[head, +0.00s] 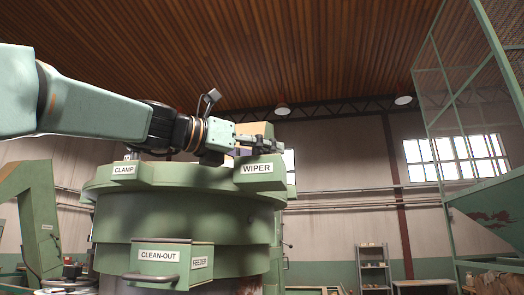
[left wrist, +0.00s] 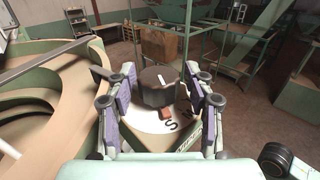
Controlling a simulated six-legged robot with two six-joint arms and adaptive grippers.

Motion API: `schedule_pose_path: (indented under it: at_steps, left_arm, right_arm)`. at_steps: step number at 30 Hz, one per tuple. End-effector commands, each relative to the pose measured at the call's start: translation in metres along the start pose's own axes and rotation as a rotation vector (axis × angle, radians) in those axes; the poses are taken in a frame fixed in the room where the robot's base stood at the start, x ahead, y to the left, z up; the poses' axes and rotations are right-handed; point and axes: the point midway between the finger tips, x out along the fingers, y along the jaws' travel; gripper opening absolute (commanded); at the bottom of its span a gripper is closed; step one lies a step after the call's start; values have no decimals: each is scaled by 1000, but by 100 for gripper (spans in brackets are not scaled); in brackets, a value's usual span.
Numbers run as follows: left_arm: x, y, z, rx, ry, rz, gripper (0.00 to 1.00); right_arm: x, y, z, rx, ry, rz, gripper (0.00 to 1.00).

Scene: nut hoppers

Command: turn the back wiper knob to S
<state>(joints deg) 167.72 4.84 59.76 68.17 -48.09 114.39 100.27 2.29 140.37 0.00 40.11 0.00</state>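The dark wiper knob (left wrist: 158,90) stands on a white dial (left wrist: 147,120) in the left wrist view, with a white line on its top. A small red-brown block (left wrist: 166,113) shows at its near side, close to the letter S on the dial. Another mark right of the S is partly hidden. My left gripper (left wrist: 160,88) is open, one finger on each side of the knob, with narrow gaps visible. In the head view my left gripper (head: 262,144) is just above the green block labelled WIPER (head: 258,169); the knob cannot be made out there. My right gripper is not in view.
The green round hopper (head: 185,225) carries CLAMP and CLEAN-OUT labels, and a handled box (head: 160,263) juts from its front. In the left wrist view the bowl's curved track (left wrist: 50,100) lies left of the gripper. Open floor (left wrist: 245,85) lies beyond on the right.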

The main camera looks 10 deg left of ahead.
Motion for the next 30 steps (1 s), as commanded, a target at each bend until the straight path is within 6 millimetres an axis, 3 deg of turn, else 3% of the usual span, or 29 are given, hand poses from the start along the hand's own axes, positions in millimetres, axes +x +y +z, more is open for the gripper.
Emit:
schedule_pose_path:
  at_steps: [17, 30]
  left_arm:
    - [0, 0, 0, 0, 0, 0, 0]
    - [2, 1, 1, 0, 1, 1, 0]
  right_arm:
    - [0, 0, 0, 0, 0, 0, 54]
    - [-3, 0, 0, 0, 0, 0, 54]
